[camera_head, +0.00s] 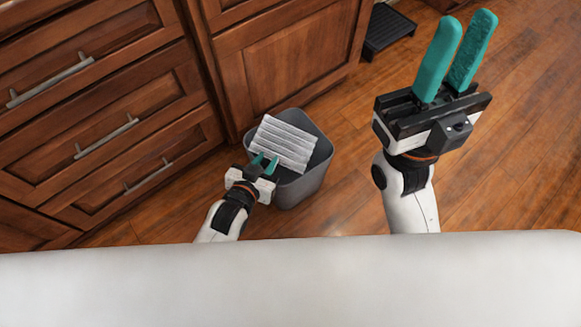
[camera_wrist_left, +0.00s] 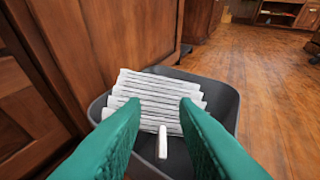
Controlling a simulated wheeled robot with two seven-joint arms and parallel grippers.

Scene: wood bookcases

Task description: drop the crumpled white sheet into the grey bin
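The crumpled white sheet (camera_head: 285,143), pleated in ridges, is tilted at the mouth of the grey bin (camera_head: 302,187). In the left wrist view the sheet (camera_wrist_left: 155,98) lies just beyond the fingertips and overlaps the back left part of the rim of the bin (camera_wrist_left: 228,108). My left gripper (camera_head: 265,160) is over the near side of the bin, with its teal fingers apart. A narrow white strip shows between them; I cannot tell whether the fingers touch the sheet. My right gripper (camera_head: 468,20) is raised at the right, empty, with a gap between its fingers.
Wooden drawers (camera_head: 100,100) with metal handles stand at the left. A wooden cabinet door (camera_head: 285,60) stands close behind the bin. A dark ridged object (camera_head: 388,30) lies on the floor at the top. The wood floor (camera_head: 530,150) at the right is clear.

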